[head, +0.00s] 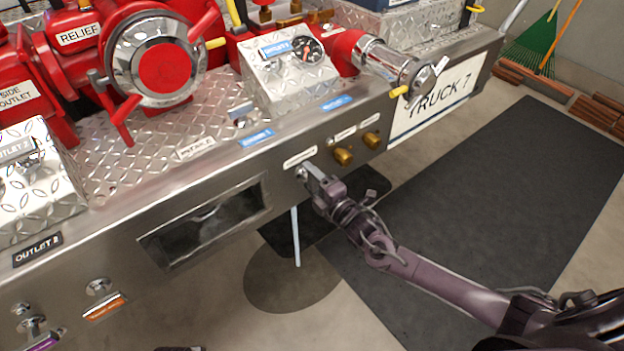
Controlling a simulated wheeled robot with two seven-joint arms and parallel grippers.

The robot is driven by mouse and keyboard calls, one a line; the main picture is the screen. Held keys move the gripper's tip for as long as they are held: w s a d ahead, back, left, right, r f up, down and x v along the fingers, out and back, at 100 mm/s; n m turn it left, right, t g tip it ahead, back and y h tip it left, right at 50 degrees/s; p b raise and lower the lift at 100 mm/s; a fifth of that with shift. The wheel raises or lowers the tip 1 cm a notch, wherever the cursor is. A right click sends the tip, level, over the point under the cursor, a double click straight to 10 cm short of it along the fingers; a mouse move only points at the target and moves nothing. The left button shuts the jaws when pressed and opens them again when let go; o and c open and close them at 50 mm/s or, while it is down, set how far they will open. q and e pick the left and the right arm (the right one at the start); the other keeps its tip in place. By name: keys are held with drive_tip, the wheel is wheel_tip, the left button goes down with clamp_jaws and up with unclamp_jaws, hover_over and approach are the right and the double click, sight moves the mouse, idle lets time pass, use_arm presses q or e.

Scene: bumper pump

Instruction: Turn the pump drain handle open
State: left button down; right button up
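A small metal knob or handle (302,172) sits on the front face of the steel bumper, under a small white label (300,158) too small to read. It appears to be the pump drain handle. My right gripper (313,178) reaches in from the lower right, and its tips are right at this handle, overlapping it. The fingers and handle blend together, so I cannot tell whether they are closed on it. My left gripper cannot be made out.
The steel bumper (225,170) carries a large red-capped outlet (165,68), a gauge box and a side pipe. Two brass fittings (343,156) are right of the handle. An orange-tagged pull (104,306) is lower left. A dark mat (480,220) covers open floor at right.

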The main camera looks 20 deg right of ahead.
drive_tip(key=o, duration=0.4)
use_arm(q)
drive_tip(key=shift+r, duration=0.1)
drive_tip(key=shift+w, duration=0.1)
use_arm(e)
drive_tip(key=shift+s+d, duration=0.1)
drive_tip(key=shift+s, duration=0.2)
use_arm(q)
drive_tip(key=f, duration=0.1)
drive_tip(key=f+p, duration=0.1)
drive_tip(key=f, duration=0.1)
drive_tip(key=shift+a+f, duration=0.2)
drive_tip(key=shift+f, duration=0.05)
use_arm(e)
drive_tip(key=v, duration=0.7)
drive_tip(key=shift+s, duration=0.1)
